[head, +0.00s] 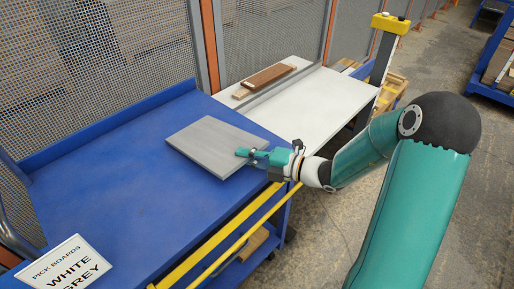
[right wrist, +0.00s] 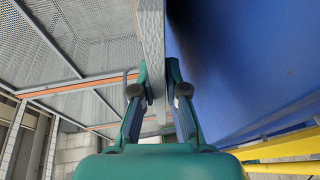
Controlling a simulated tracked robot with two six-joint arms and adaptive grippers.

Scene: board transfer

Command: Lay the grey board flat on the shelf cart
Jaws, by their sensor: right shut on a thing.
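The grey board (head: 208,143) is a flat rectangular panel, roughly level over the blue top of a wheeled cart (head: 110,185). My right gripper (head: 249,154) is shut on the board's right-hand edge. In the right wrist view the board (right wrist: 151,45) shows edge-on between the fingers (right wrist: 154,93), with the blue top (right wrist: 235,60) alongside its face. I cannot tell whether the board touches the blue top. Another blue cart with shelves (head: 497,60) stands far right; which one is the shelf cart is not marked. My left gripper is out of view.
A white table (head: 335,95) behind holds brown boards (head: 268,76). Yellow rails (head: 225,232) run along the blue cart's near side. A sign (head: 72,265) reading PICK BOARDS WHITE GREY stands at lower left. Mesh fencing (head: 90,60) closes the back. The blue top's left part is clear.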

